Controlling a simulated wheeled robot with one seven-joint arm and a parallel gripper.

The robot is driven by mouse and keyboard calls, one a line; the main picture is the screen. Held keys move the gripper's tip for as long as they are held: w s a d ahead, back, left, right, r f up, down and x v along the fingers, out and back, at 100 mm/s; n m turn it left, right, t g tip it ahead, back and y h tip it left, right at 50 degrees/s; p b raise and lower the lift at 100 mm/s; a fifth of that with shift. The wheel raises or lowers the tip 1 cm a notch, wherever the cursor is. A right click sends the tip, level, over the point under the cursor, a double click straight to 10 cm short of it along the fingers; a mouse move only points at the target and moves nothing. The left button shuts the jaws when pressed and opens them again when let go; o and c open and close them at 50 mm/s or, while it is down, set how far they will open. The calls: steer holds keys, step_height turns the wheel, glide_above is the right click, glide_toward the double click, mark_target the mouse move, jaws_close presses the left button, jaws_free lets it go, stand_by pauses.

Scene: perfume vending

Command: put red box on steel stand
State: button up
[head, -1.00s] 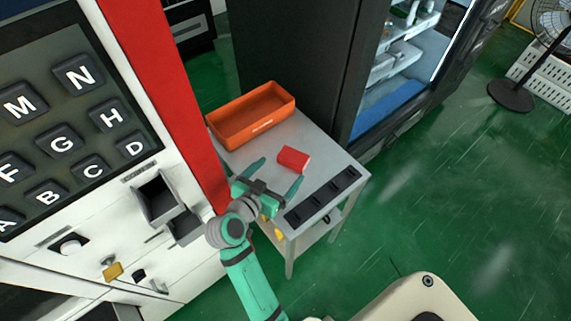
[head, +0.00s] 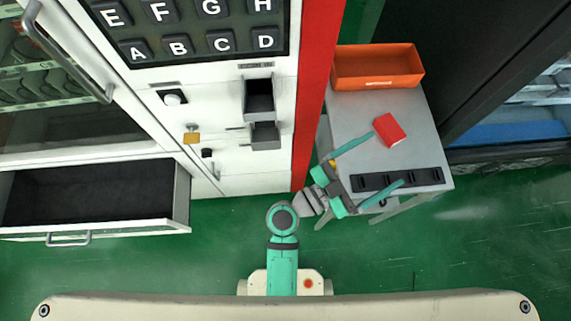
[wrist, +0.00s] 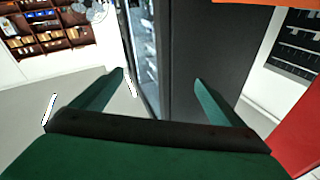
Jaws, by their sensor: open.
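The small red box (head: 390,130) lies on the top of a grey, metal-looking stand (head: 355,112), right of the red-edged vending machine in the head view. My gripper (head: 388,158) is open and empty, reaching over the near side of the stand. Its upper finger points toward the box's lower left, and its lower finger passes over the black strip. The box is outside the fingers. In the wrist view my gripper (wrist: 159,77) is spread with nothing between the fingers, and the red box is not seen there.
An orange bin (head: 378,68) sits at the stand's back. A black slotted strip (head: 398,180) lies along its front. The white machine (head: 225,160) stands left, with an open drawer (head: 95,200). A dark cabinet (head: 480,70) is right. Green floor is clear at lower right.

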steer(key=s+a+r+n+t+y, duration=0.2)
steer(key=s+a+n+t+y, duration=0.3)
steer(key=a+n+t+y, duration=0.5)
steer(key=s+a+f+n+g+y, duration=0.4)
steer(key=s+a+f+y, duration=0.3)
steer(key=s+a+f, duration=0.2)
step_height(320, 180, down, 2)
steer(key=shift+s+a+f+n+y, duration=0.2)
steer(key=shift+a+n+y, duration=0.1)
steer(key=shift+a, duration=0.9)
